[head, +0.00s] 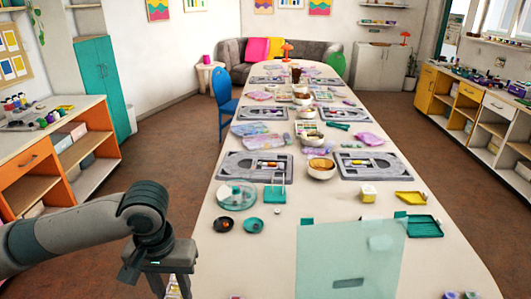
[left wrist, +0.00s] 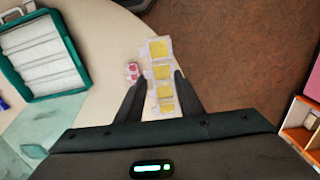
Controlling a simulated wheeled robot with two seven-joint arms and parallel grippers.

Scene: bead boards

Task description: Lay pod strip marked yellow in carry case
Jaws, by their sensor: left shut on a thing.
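The pod strip marked yellow (left wrist: 161,72) is a short row of clear pods with yellow tops. My left gripper (left wrist: 160,82) is shut on it, with one finger on each side, near the table's edge. In the head view my left gripper (head: 172,284) is at the lower left and the strip is mostly hidden. What looks like the carry case (left wrist: 84,62), teal-rimmed with long white compartments, is at the upper left of the left wrist view. A translucent pale green panel (head: 350,262) with a slot, perhaps its lid, stands at the front of the table in the head view. My right gripper is not in view.
A small red and white item (left wrist: 132,72) lies beside the strip. The brown floor drops away past the table's edge.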

